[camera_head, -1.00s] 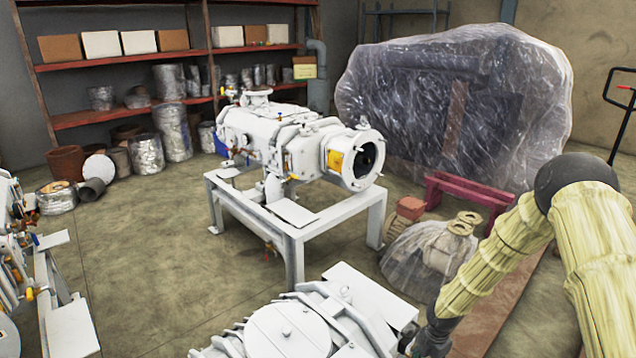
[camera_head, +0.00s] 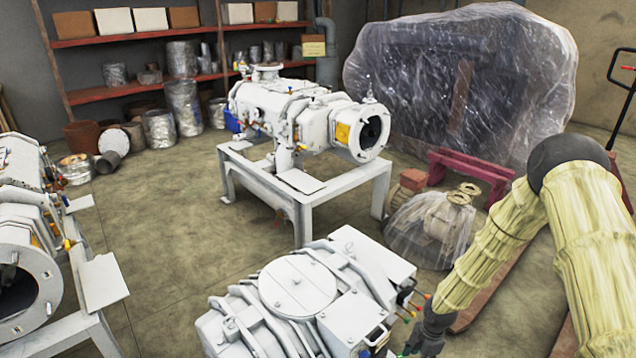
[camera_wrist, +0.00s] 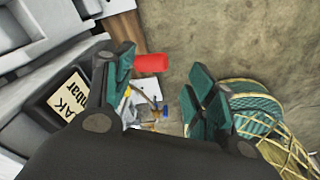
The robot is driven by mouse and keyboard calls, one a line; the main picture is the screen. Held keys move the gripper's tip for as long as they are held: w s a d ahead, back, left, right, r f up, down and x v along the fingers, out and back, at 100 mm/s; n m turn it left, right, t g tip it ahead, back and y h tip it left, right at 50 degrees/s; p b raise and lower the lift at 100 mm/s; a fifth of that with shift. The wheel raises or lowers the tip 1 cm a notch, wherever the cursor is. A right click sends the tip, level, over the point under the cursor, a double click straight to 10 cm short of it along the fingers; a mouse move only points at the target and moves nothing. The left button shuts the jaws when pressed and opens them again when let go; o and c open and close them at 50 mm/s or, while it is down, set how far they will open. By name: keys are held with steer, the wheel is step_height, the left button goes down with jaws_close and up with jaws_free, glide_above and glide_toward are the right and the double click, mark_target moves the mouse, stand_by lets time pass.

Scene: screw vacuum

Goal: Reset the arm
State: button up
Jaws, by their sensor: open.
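My arm, in a pale yellow sleeve, comes in from the right edge of the head view and bends down. My gripper (camera_wrist: 160,98) shows in the wrist view with its green-padded fingers spread wide apart. Nothing is held between them. In the head view the wrist end hangs just right of the nearest white vacuum pump (camera_head: 300,300), and the fingers are not clear there. In the wrist view a red cylindrical handle (camera_wrist: 151,63) and small coloured fittings lie beyond the gap between the fingers.
A second white pump stands on a metal stand (camera_head: 300,205) in the middle. Another white pump (camera_head: 28,265) is at the left edge. A plastic-wrapped machine (camera_head: 460,80) and a smaller wrapped part (camera_head: 430,230) are at the right. Open floor (camera_head: 165,250) lies between the stands.

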steer(key=s+a+f+m, duration=0.1)
steer(key=s+a+m, duration=0.2)
steer(key=s, duration=0.3)
steer(key=s+a+f+m+y, duration=0.1)
steer(key=s+a+m, duration=0.25)
steer(key=s, duration=0.25)
steer(key=s+a+f+m, duration=0.1)
steer(key=s+a+m, duration=0.1)
steer(key=s+m, duration=0.3)
steer(key=s+d+r+m+h, duration=0.15)
steer(key=s+m, duration=0.25)
steer(key=s, duration=0.4)
steer(key=s+r+m+h, duration=0.1)
steer(key=s+r+m, duration=0.1)
steer(key=s+m, duration=0.5)
step_height(320, 180, down, 22)
steer(key=s+n+b, duration=0.2)
steer(key=b, duration=2)
step_height(320, 180, up, 30)
steer(key=p, duration=3)
steer(key=shift+d+r, duration=0.2)
steer(key=shift+r, duration=0.05)
steer(key=shift+c, duration=0.3)
